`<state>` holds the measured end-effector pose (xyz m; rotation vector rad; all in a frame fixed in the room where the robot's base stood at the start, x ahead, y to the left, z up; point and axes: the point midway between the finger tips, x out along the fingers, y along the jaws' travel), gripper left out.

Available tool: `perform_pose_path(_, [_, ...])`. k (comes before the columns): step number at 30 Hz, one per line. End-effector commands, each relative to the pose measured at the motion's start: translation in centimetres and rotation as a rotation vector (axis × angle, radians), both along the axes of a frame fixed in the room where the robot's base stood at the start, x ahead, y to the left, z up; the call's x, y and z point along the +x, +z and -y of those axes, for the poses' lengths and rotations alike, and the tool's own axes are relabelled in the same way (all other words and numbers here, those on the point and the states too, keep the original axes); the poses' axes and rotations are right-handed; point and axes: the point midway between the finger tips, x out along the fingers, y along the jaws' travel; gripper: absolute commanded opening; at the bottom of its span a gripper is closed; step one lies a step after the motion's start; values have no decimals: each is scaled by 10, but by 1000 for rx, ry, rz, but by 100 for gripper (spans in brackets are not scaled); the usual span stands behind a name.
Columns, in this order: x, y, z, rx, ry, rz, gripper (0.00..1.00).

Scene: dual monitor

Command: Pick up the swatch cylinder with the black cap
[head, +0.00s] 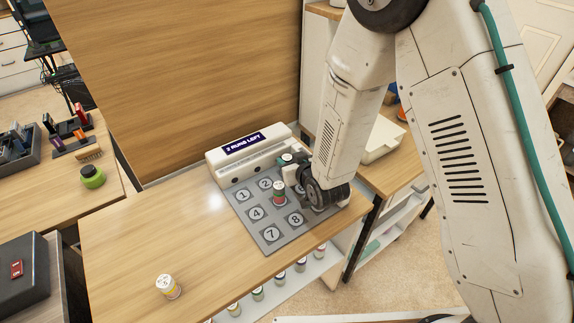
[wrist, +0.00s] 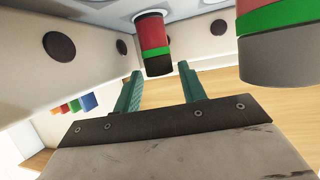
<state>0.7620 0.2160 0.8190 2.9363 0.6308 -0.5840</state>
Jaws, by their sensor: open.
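In the wrist view a red swatch cylinder (wrist: 153,38) with a green band and a black cap (wrist: 158,67) appears upside down. It lies just beyond and between the fingertips of my gripper (wrist: 159,76), which is open and empty. A second red cylinder (wrist: 275,45) with a green band and a grey cap is closer, at the right. In the head view a grey-capped cylinder (head: 278,194) stands upright on the grey numbered mat (head: 268,238), left of my gripper (head: 291,168). My wrist hides part of the mat, and the black-capped cylinder is not clear there.
A white device (head: 232,172) with a sign reading "2 RUNS LEFT" borders the mat's back; it is close in the wrist view. Another cylinder (head: 167,287) stands alone at the desk's front left. Several more stand on a shelf below. The desk's left side is mostly clear.

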Motion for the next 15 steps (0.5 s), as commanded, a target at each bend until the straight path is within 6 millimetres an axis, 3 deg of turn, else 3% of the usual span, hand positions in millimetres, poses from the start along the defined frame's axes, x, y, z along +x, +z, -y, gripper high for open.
perform_pose_path(5, [18, -8, -8, 0, 0, 0, 41])
perform_pose_path(13, [20, -9, -9, 0, 0, 0, 41])
perform_pose_path(15, [20, -9, -9, 0, 0, 0, 22])
